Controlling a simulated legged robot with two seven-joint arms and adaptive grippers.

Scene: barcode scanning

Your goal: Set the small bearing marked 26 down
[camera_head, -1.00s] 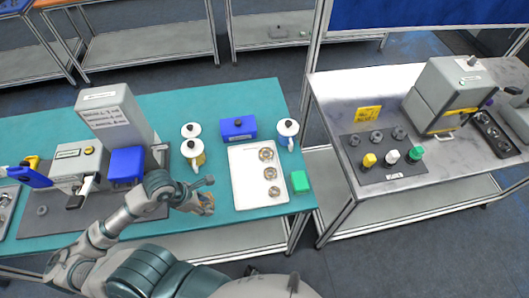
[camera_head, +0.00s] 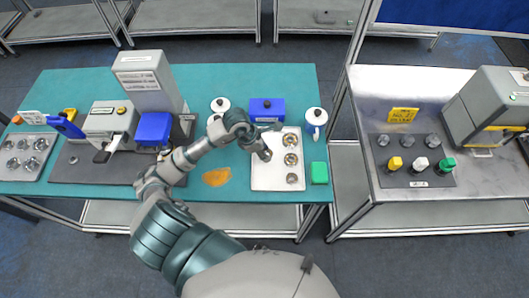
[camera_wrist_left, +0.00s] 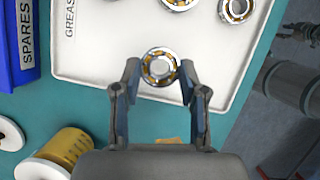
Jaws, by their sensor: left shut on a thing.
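My left gripper (camera_head: 266,153) is over the left part of the white tray (camera_head: 262,183). In the left wrist view its two fingers (camera_wrist_left: 160,72) are closed on the sides of a small bearing (camera_wrist_left: 160,67) with a silver ring and orange-brown cage. This bearing shows against the tray's near border; whether it touches the tray cannot be told. Its marking is not readable. Several other bearings lie on the tray, including one at the top (camera_head: 290,140), one in the middle (camera_head: 290,160) and one at the bottom (camera_head: 292,178). My right gripper is not in view.
A scanner-like machine (camera_head: 108,122) stands farther left.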

